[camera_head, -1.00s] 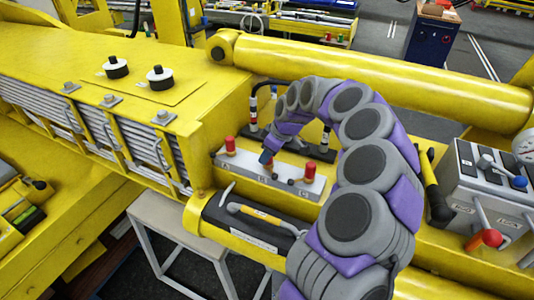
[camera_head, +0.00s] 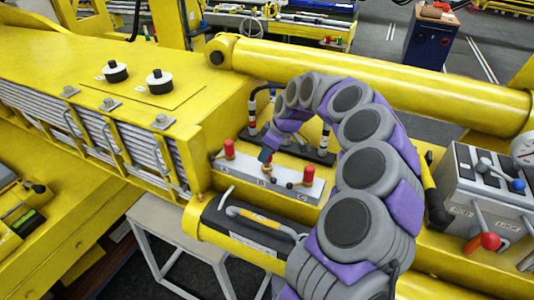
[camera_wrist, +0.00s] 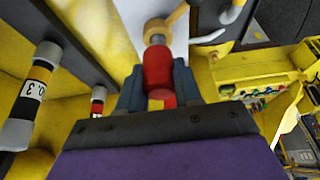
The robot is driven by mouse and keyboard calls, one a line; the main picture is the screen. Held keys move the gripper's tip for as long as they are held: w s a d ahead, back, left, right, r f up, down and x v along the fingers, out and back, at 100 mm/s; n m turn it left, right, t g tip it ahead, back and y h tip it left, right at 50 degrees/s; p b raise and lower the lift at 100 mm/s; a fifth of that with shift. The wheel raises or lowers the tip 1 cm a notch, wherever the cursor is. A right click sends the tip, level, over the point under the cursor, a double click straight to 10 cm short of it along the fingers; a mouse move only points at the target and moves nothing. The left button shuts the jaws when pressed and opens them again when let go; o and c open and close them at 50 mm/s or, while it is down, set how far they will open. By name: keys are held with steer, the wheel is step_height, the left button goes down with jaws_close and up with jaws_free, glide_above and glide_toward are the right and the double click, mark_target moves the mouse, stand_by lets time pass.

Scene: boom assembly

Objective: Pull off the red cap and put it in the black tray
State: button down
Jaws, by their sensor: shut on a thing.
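My gripper (camera_wrist: 158,90) is shut on a red cap (camera_wrist: 158,68), with a blue-grey finger on each side of it. A short metal stem and a tan ring show beyond the cap in the wrist view. I cannot tell whether the cap is still on the stem. In the head view my gripper (camera_head: 266,155) is over the middle of a grey block (camera_head: 258,178) marked with letters. Other red caps stand at the block's left (camera_head: 229,148) and right (camera_head: 308,174). A dark tray-like holder (camera_head: 222,222) with a yellow-handled tool is in front of the block.
Banded hoses (camera_head: 252,112) stand on a black rail behind the block; one banded cylinder (camera_wrist: 30,95) is close at the left in the wrist view. A thick yellow cylinder (camera_head: 380,80) runs behind my arm. A grey lever box (camera_head: 485,190) is at the right.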

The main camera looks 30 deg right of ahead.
steer(key=shift+r, duration=1.4)
